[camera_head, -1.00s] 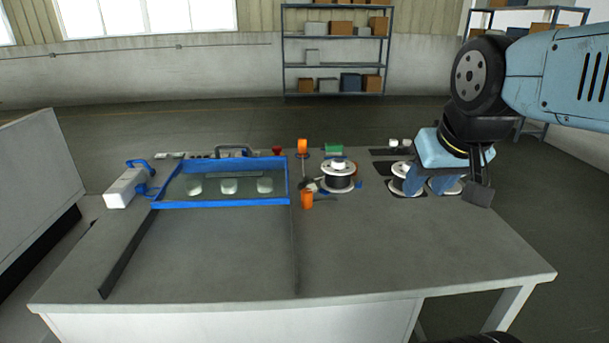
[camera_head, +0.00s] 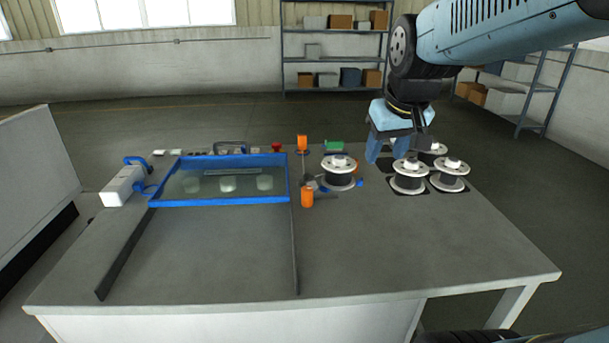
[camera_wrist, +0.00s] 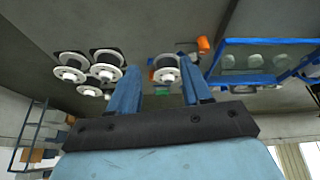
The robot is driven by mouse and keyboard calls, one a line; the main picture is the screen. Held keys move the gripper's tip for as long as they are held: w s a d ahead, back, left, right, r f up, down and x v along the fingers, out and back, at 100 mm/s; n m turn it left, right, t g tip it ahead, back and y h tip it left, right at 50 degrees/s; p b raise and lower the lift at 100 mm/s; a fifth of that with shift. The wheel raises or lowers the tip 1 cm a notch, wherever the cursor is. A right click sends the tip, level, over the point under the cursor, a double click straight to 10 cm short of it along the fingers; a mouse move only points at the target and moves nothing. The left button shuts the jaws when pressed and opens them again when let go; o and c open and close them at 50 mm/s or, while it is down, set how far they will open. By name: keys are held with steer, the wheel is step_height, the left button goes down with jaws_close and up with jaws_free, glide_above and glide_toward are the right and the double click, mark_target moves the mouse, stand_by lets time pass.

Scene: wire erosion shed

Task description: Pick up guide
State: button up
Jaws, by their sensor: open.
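I cannot tell which thing is the guide. Small parts lie around a lone wire spool (camera_head: 339,173), among them a dark part (camera_head: 309,182) on its left and an orange cylinder (camera_head: 307,197) at front left. My gripper (camera_head: 386,152) points down above the table, between the lone spool and a group of spools at right. Its blue fingers are apart with nothing between them. In the wrist view the lone spool (camera_wrist: 165,69) shows beyond the gap between the fingers, and the orange cylinder (camera_wrist: 203,45) is to the right of them.
Several spools stand grouped on dark pads, the front one (camera_head: 409,178) close to my gripper. A blue-framed tank (camera_head: 220,202) holds pale pieces. A green block (camera_head: 334,146), an orange upright part (camera_head: 302,144) and a red button (camera_head: 277,147) are behind. The table's front (camera_head: 380,250) is clear.

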steer(key=w+a+f+n+g+y, duration=0.1)
steer(key=w+a+f+n, duration=0.2)
steer(key=w, duration=0.8)
steer(key=y, duration=0.2)
glide_toward(311, 178)
steer(key=f, duration=0.1)
steer(key=w+f, duration=0.1)
steer(key=a+f, duration=0.1)
steer(key=shift+w+f+g, duration=0.15)
steer(key=shift+w+g, duration=0.1)
steer(key=shift+g, duration=0.05)
steer(key=shift+x, duration=3.1)
steer(key=c, duration=0.9)
steer(key=shift+o, duration=0.2)
